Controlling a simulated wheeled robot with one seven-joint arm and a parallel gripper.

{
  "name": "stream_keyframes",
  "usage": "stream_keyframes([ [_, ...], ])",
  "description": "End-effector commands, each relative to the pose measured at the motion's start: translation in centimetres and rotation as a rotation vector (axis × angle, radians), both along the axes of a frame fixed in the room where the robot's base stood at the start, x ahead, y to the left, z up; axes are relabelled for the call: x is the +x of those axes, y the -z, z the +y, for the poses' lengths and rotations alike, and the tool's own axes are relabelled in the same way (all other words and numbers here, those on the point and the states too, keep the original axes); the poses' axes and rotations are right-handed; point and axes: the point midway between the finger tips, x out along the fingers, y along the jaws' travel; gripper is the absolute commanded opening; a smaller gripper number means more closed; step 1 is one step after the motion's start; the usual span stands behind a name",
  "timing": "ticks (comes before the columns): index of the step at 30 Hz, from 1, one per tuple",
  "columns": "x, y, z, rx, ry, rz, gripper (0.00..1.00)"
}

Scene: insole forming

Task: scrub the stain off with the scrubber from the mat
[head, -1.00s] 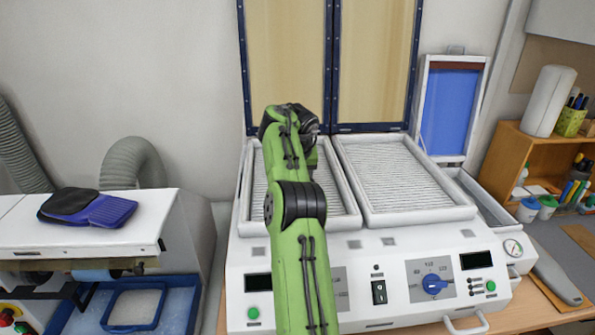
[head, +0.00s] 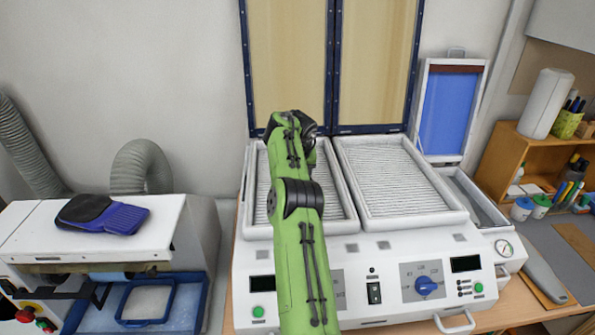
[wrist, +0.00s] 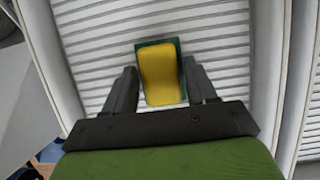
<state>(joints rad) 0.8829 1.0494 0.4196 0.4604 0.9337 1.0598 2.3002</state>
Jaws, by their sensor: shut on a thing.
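In the wrist view, my gripper (wrist: 160,92) is shut on a scrubber (wrist: 159,74), a small block with a yellow face and a dark green edge. The scrubber is between the two dark fingers, over the white ribbed bed of the left tray (wrist: 215,40). I cannot tell whether it touches the ribs. In the head view, my green arm reaches over the left tray (head: 343,190) and hides the gripper and scrubber. No stain can be made out, and no mat can be identified with certainty.
The right tray (head: 400,175) is empty, with raised white rims. Upright framed panels (head: 290,60) stand behind both trays. A control panel with a blue knob (head: 426,285) is in front. A blue and black insole pair (head: 105,215) lies on the left machine (head: 30,235).

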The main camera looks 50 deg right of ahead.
Motion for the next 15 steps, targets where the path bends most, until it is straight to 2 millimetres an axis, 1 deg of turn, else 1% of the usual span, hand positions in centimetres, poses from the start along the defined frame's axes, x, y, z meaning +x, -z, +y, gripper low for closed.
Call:
stream_keyframes([
  [1,0.0,0.4,0.1,0.005,0.0,0.003,0.32],
  [2,0.0,0.2,0.1,0.005,0.0,0.003,0.32],
  [7,0.0,-2.0,0.1,0.004,-0.001,0.004,0.32],
  [15,0.0,-4.9,0.0,-0.002,-0.001,-0.001,0.32],
])
